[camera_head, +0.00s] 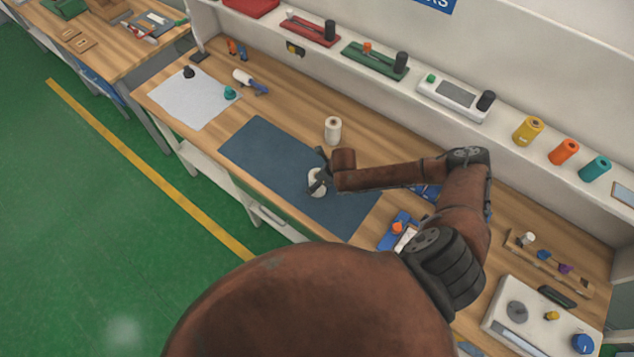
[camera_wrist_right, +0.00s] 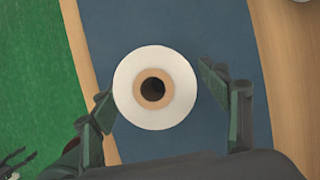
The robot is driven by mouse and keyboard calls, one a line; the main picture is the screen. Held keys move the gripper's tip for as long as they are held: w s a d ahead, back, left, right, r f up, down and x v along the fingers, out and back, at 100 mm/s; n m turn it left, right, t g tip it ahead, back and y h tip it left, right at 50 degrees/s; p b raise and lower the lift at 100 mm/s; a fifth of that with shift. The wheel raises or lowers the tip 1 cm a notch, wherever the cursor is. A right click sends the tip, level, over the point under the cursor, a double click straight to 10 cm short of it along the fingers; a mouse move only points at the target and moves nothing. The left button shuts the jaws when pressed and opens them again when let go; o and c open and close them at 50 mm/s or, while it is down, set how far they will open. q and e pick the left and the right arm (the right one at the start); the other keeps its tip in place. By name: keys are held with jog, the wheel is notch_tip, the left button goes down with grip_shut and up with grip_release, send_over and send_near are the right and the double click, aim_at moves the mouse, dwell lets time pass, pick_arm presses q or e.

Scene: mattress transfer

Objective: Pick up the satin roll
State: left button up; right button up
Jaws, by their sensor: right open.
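A white roll (camera_head: 316,184) with a tan core and dark centre hole stands on the blue mat (camera_head: 270,155); I take it for the satin roll. It shows end-on in the right wrist view (camera_wrist_right: 130,80). My right gripper (camera_head: 318,178) is open, with its fingers on either side of the roll. In the wrist view the right finger has a visible gap to it; whether the left finger touches cannot be told. Dark finger-like shapes at that view's lower left may be my left gripper (camera_wrist_right: 16,160); their state is unclear.
A second white roll (camera_head: 333,130) stands behind the mat. A white sheet (camera_head: 195,98) lies to the left, and a blue item with an orange part (camera_head: 398,228) to the right. A shelf with coloured spools (camera_head: 563,152) runs along the back. My right arm covers part of the bench.

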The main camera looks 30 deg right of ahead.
jog(key=shift+f, duration=0.1)
jog(key=c, duration=1.4)
pick_arm(q)
jog(key=shift+w, duration=0.4)
pick_arm(e)
jog(key=shift+c, duration=0.6)
jog(key=shift+w, duration=0.1)
